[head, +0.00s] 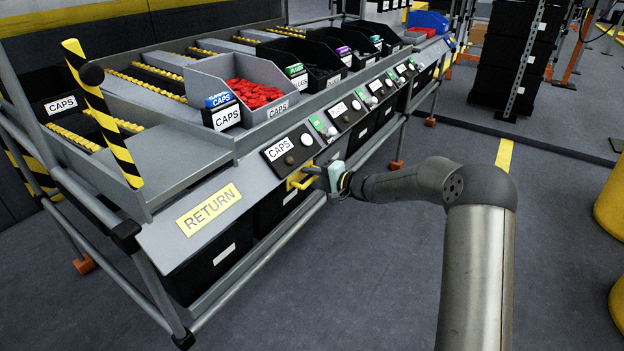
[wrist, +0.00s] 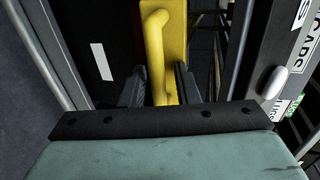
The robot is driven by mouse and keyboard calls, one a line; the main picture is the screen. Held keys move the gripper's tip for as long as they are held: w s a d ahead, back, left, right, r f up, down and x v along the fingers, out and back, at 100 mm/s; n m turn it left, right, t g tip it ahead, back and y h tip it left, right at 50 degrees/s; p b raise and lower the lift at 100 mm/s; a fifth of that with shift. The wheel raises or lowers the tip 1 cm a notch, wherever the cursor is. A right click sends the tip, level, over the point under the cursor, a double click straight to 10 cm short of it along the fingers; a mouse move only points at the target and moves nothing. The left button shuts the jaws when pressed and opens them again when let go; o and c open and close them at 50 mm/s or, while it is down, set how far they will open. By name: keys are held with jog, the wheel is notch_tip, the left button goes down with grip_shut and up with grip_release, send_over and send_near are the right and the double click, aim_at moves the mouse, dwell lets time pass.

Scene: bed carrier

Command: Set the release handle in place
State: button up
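The release handle is a yellow bent bar (head: 299,180) at the front of the carrier rack, just below the CAPS label. In the wrist view the yellow handle (wrist: 160,60) stands upright in the middle, against a yellow plate. My gripper (head: 311,172) is at the handle's right side in the head view. In the wrist view the dark fingers of my gripper (wrist: 160,88) lie close on both sides of the handle and look shut on it. The fingertip contact is partly hidden behind the handle and the palm edge.
The rack's front rail carries a RETURN label (head: 209,208) and several buttons. Black bins (head: 213,262) hang below it. A grey bin of red caps (head: 245,88) sits above. Yellow drums (head: 612,200) stand far right. The floor in front is clear.

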jog(key=shift+s+r, duration=0.1)
jog(key=p+v, duration=0.2)
jog(key=v, duration=1.5)
jog(key=shift+d+p, duration=0.2)
jog(key=shift+p, duration=0.15)
jog(key=s+a+r+n+g+h+p, duration=0.2)
jog(key=s+a+r+g+p, duration=0.2)
jog(key=s+r+p, duration=0.4)
jog(key=s+a+r+n+g+h+p, duration=0.2)
jog(key=s+a+r+n+g+p, duration=0.25)
jog(key=s, duration=0.45)
jog(key=s+d+r+h+p, duration=0.4)
jog(key=s+r+p, duration=0.3)
jog(key=s, duration=0.4)
jog(key=s+d+r+h+p, duration=0.3)
jog(key=s+r+p, duration=0.4)
jog(key=s, duration=0.4)
jog(key=shift+d+r+n+h, duration=0.35)
jog(key=shift+r+h, duration=0.15)
jog(key=shift+h, duration=0.4)
